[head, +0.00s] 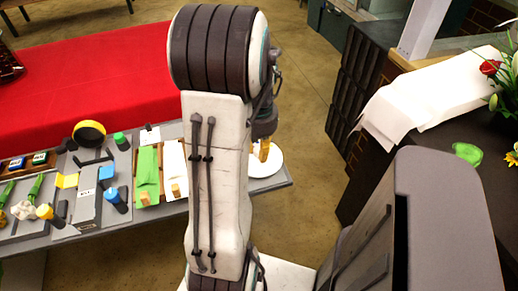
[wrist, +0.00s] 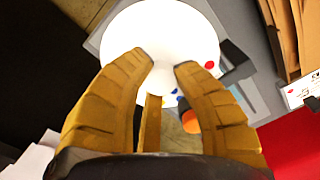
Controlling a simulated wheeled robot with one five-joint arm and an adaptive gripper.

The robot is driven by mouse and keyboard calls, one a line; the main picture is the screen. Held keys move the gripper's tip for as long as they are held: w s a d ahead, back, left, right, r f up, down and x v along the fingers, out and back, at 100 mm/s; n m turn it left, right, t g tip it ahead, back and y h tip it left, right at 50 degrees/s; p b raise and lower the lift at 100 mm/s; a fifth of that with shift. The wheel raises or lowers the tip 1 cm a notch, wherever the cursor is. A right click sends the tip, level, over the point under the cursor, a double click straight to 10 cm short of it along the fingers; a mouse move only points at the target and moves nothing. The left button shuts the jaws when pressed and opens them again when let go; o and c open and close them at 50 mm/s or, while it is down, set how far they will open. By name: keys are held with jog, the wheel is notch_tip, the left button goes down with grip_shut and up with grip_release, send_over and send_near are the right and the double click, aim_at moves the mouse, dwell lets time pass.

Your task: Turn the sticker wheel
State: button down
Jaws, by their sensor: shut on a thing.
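The sticker wheel (head: 272,168) is a white disc at the right end of the grey station board, partly hidden behind my arm. In the wrist view the wheel (wrist: 165,25) fills the top middle, with red, blue and orange spots near its lower right edge. My gripper (head: 264,151) is over the wheel; in the wrist view its two ochre fingers (wrist: 163,64) reach onto the disc. A narrow ochre upright piece (wrist: 153,122) shows between the fingers. My gripper is shut on the wheel, though the exact contact is hard to see.
The board (head: 95,215) holds cylinders, a yellow-black ring (head: 89,133), and green and white sheets (head: 147,172) left of my arm. A red-covered table (head: 90,75) stands behind. A dark counter (head: 440,150) with white paper (head: 435,95) and flowers is at right. Open floor lies between.

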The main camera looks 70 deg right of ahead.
jog(key=shift+a+f+n, duration=0.1)
jog(key=shift+n, duration=0.4)
jog(key=c, duration=0.9)
grip_release()
jog(key=shift+c, duration=0.2)
notch_tip(320, 180, up, 12)
dwell(0.5)
